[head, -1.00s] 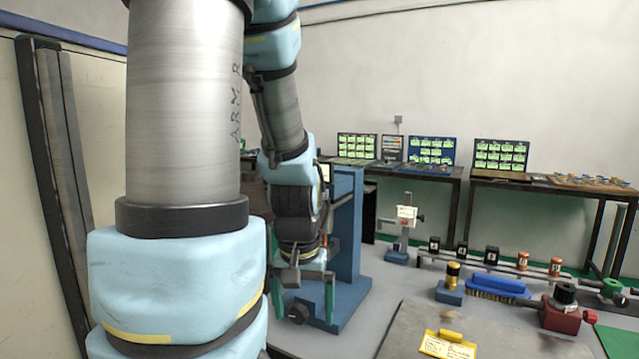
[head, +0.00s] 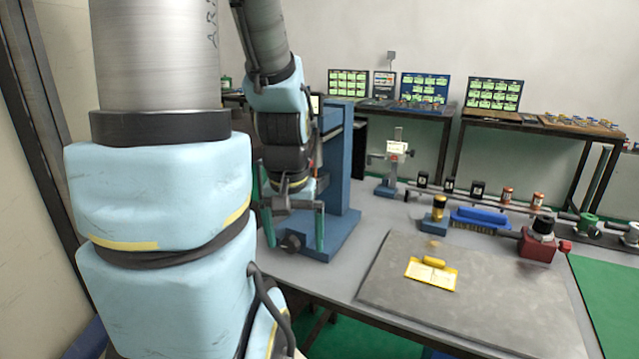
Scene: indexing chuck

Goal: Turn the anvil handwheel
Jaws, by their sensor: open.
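A blue bench machine with an upright column (head: 341,165) and a blue base stands left of the middle, partly behind my arm. A dark round part (head: 291,243), which looks like the anvil handwheel, shows low at its front left. My gripper (head: 293,237) points down in front of the machine. Its two green fingers are wide apart, one on each side of the dark round part in the picture. I cannot tell whether they touch it. My wrist hides the machine's middle, and the anvil is not visible.
A grey plate (head: 468,300) with a yellow tag (head: 431,275) lies on the bench. A blue brush (head: 480,219), a red block (head: 539,246) and a small gauge stand (head: 391,170) are farther right. Tables with screens line the wall. My arm fills the left.

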